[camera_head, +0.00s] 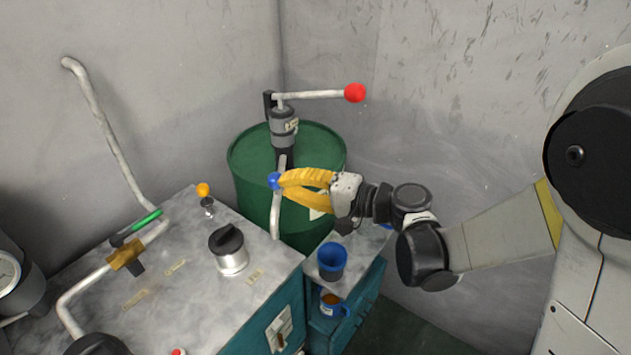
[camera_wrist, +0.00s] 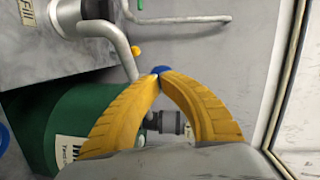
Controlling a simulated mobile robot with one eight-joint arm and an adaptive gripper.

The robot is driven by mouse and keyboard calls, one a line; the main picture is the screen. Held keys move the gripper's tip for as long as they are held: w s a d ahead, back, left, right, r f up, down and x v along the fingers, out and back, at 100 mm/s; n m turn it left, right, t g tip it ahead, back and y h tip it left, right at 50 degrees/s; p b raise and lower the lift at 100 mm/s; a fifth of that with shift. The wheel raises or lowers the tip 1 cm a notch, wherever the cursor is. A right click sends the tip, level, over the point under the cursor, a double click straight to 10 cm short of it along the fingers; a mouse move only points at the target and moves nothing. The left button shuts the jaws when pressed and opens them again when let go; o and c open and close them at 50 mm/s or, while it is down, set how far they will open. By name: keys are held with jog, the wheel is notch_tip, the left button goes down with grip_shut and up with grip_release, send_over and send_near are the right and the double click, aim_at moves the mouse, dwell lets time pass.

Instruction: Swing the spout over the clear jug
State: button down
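The spout (camera_head: 276,215) is a bent grey pipe below the hand pump (camera_head: 284,127) on the green drum. It bears a blue ball knob (camera_head: 274,181) and hangs down by the bench's right edge. My gripper (camera_head: 282,181) comes from the right, its yellow fingers closed together at the knob. In the wrist view the fingertips (camera_wrist: 159,76) meet at the blue knob (camera_wrist: 161,69), partly hiding it; the spout (camera_wrist: 122,45) runs to the upper left. I cannot make out a clear jug. A blue-rimmed vessel (camera_head: 332,257) stands on the small cabinet, right of the spout's end.
The green drum (camera_head: 255,190) stands in the corner behind the spout. The pump's lever with a red ball (camera_head: 355,93) reaches right above my gripper. A blue mug (camera_head: 330,304) sits in the cabinet below.

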jog(key=a, duration=0.8)
jog(key=shift+a+b, duration=0.25)
jog(key=shift+b, duration=0.2)
jog(key=shift+d, duration=0.1)
